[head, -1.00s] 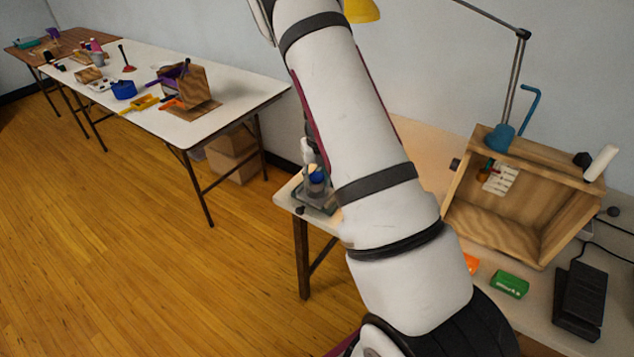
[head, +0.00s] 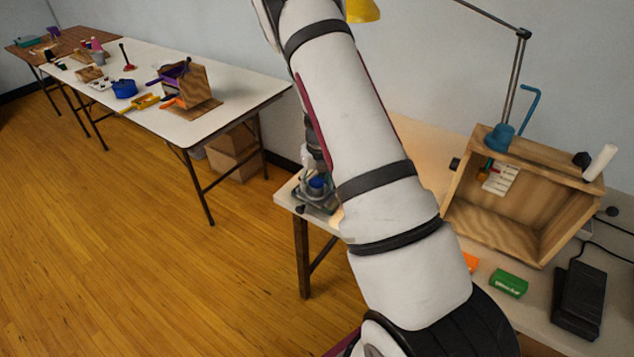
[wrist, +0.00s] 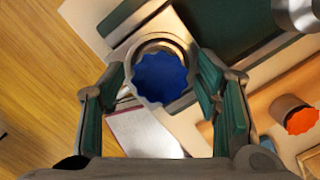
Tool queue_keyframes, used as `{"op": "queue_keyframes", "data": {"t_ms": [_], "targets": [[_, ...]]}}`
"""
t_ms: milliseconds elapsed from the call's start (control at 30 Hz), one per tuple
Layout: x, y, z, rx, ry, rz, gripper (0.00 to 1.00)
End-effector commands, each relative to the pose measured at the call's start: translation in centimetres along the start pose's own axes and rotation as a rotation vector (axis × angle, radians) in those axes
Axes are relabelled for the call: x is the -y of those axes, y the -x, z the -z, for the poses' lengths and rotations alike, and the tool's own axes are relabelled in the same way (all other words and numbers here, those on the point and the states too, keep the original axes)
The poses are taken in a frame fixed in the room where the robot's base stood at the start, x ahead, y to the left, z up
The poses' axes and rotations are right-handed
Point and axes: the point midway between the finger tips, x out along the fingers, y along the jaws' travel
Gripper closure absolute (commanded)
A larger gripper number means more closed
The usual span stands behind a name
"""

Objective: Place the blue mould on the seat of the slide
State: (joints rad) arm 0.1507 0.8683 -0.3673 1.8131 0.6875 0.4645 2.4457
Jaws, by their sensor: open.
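The blue mould (wrist: 160,78), a scalloped disc, lies between my fingers in the wrist view. A grey ring (wrist: 158,41), apparently the seat of the slide, shows around its upper edge; the mould looks to be in or over it, but full seating cannot be told. Grey and green rails of the slide (wrist: 125,22) run diagonally there. My gripper (wrist: 160,84) is open, with one green-padded finger on each side of the mould and small gaps. In the head view the mould (head: 317,184) shows small and low at the slide, at the near table's left end, partly hidden.
In the head view, a wooden box (head: 488,222), a green box (head: 508,283) and a black pedal (head: 579,300) stand right of my arm.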

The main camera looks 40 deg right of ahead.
Motion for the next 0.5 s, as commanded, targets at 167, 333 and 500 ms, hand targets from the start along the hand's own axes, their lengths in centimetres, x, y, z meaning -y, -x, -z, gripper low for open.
{"op": "queue_keyframes", "data": {"t_ms": [167,333,500], "targets": [[-0.1,2.5,-0.2,0.005,0.001,0.000,0.43],[-0.1,5.3,-0.1,0.003,0.002,0.000,0.43],[-0.1,7.1,-0.1,0.002,0.002,0.000,0.43]]}}
